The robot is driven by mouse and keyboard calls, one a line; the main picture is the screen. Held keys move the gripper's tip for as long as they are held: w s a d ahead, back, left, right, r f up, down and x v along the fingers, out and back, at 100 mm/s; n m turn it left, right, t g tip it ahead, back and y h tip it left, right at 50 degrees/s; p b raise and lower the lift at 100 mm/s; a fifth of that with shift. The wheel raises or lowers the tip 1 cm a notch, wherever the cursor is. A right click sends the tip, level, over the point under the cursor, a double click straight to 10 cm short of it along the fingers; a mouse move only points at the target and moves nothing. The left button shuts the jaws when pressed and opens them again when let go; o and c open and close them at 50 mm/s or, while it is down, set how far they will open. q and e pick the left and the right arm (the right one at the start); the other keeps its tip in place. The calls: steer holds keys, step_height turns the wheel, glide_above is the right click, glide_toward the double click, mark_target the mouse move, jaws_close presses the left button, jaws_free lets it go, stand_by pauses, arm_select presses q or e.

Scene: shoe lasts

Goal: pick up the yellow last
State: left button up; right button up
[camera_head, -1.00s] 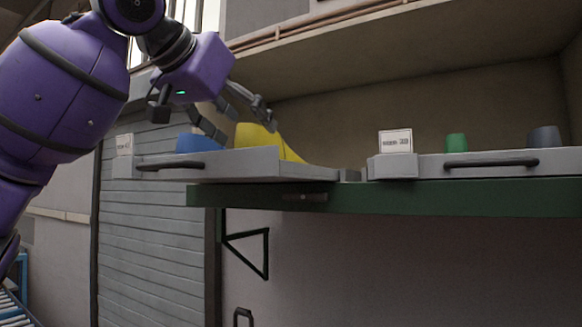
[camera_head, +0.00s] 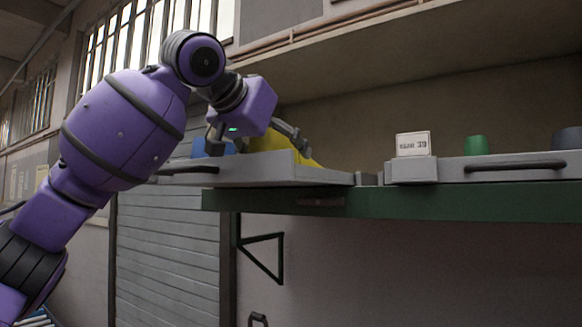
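The yellow last (camera_head: 267,144) sits in the left grey tray (camera_head: 270,169), partly hidden by the tray's front wall and my gripper. My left gripper (camera_head: 291,136) is down at the yellow last from above. My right gripper is not in view.
A blue last (camera_head: 209,147) lies left of the yellow one, partly behind my arm.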

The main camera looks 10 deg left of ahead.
arm_select(q)
steer(key=shift+c, duration=0.5)
jaws_close()
steer(key=shift+r, duration=0.1)
